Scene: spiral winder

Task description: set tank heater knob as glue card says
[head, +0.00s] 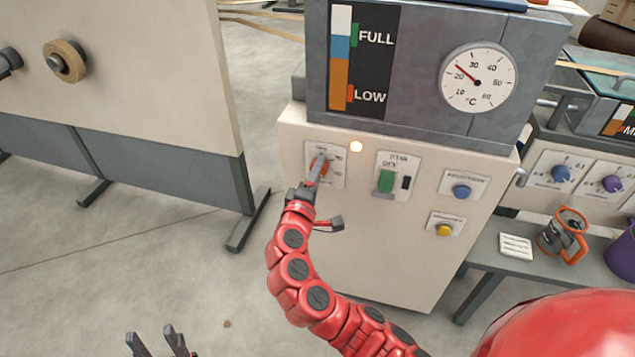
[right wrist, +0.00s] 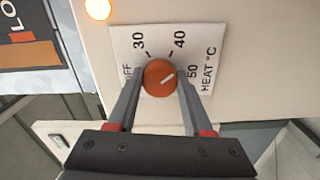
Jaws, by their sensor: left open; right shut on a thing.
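The orange heater knob (right wrist: 160,77) sits on a white plate (right wrist: 207,52) marked OFF, 30, 40, 50 and HEAT °C. Its white mark points up and right, between 40 and 50; the exact setting is hard to tell. My right gripper (right wrist: 161,85) is shut on the knob, one finger on each side; it also shows in the head view (head: 319,170) at the cream cabinet (head: 390,240). My left gripper (head: 160,342) is open and empty at the bottom of the head view. A small white card (head: 516,245) lies on the right bench; its print is too small to read.
A lit lamp (head: 356,147) is beside the knob plate. A green switch (head: 386,180), a blue button (head: 461,192) and a yellow button (head: 444,230) are further right. The tank's dial (head: 478,78) reads between 20 and 30 °C. An orange-handled object (head: 565,237) stands near the card.

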